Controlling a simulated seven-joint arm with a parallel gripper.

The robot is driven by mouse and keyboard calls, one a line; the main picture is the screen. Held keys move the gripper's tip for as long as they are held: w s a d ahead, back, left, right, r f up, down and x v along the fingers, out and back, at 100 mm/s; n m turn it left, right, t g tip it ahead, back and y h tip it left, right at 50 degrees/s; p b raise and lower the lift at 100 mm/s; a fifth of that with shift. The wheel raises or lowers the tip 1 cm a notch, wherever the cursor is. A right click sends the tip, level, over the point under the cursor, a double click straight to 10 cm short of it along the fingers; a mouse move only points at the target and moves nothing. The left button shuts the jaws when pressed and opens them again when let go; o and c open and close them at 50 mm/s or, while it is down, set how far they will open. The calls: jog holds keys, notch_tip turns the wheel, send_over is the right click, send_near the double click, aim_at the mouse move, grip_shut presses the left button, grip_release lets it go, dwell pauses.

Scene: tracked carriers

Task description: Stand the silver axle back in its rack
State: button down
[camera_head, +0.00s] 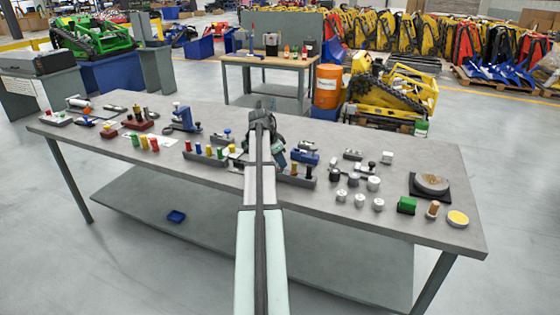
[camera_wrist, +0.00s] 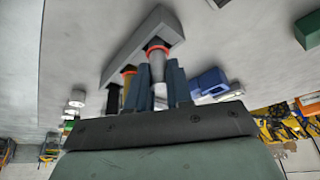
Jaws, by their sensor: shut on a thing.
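In the wrist view the silver axle (camera_wrist: 158,70) is between the two fingers of my gripper (camera_wrist: 159,76), which is shut on it. The axle has a red ring near the end facing the grey rack (camera_wrist: 128,47). That end meets or overlaps the rack in the picture; I cannot tell how deep it sits. In the head view my gripper (camera_head: 279,160) is over the left part of the rack (camera_head: 300,181), and the axle is hidden behind it. A yellow piece with a red ring (camera_wrist: 129,76) and a black piece (camera_wrist: 112,98) stand in the same rack.
A blue device (camera_head: 305,156) lies close behind the rack. Another rack with coloured pieces (camera_head: 208,155) is to the left. Several silver cylinders (camera_head: 360,199) and a dark plate with a round disc (camera_head: 430,185) are to the right.

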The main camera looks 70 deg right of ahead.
jog(key=c, duration=0.9)
grip_release()
jog(key=shift+c, duration=0.2)
jog(key=shift+o, duration=0.4)
jog(key=o, duration=0.4)
jog(key=shift+r, duration=3.5)
